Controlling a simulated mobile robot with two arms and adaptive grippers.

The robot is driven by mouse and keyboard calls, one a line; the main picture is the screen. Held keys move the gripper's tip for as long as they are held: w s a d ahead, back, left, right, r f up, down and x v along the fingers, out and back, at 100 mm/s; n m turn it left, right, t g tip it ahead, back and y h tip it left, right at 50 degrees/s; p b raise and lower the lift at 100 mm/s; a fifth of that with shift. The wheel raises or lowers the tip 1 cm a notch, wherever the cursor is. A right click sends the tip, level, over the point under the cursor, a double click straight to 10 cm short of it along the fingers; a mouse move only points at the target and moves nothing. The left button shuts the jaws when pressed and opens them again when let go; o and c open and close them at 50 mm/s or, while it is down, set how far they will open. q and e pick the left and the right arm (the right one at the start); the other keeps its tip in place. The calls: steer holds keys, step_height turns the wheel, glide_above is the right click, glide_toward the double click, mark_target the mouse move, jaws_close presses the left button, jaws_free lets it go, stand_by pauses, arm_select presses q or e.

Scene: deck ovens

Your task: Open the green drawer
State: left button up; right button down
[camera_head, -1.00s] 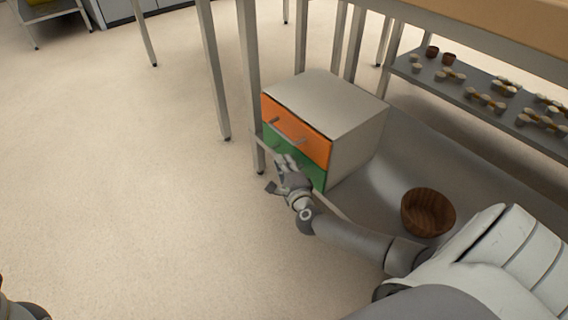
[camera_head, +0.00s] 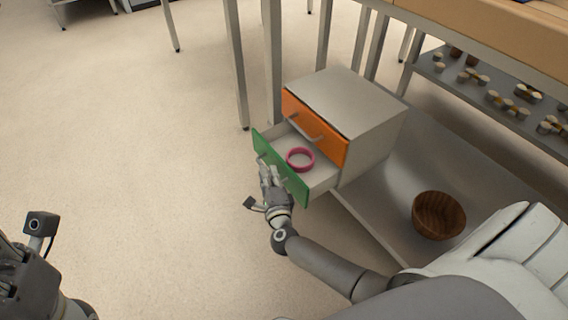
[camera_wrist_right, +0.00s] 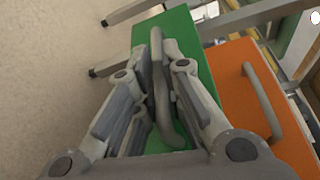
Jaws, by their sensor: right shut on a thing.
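The green drawer (camera_head: 278,165) is the lower drawer of a small grey cabinet (camera_head: 345,100) and is pulled out. A pink ring (camera_head: 300,159) lies inside it. My right gripper (camera_head: 268,176) is at the green drawer's front. In the right wrist view its fingers (camera_wrist_right: 158,85) are closed around the grey bar handle (camera_wrist_right: 160,100) on the green front (camera_wrist_right: 190,50). The orange drawer (camera_head: 315,127) above is shut, and its handle (camera_wrist_right: 262,98) is clear of the fingers. My left gripper (camera_head: 25,265) is at the lower left edge, and its fingers cannot be made out.
The cabinet stands on a grey lower shelf (camera_head: 385,185) between table legs. A wooden bowl (camera_head: 438,215) sits on this shelf to the right. Another shelf (camera_head: 480,95) behind holds several small items. The floor left of the drawer is clear.

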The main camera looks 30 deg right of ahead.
steer(key=shift+s+a, duration=0.2)
steer(key=shift+a, duration=1.7)
steer(key=shift+f, duration=0.1)
steer(key=c, duration=1.5)
jaws_free()
steer(key=v, duration=1.2)
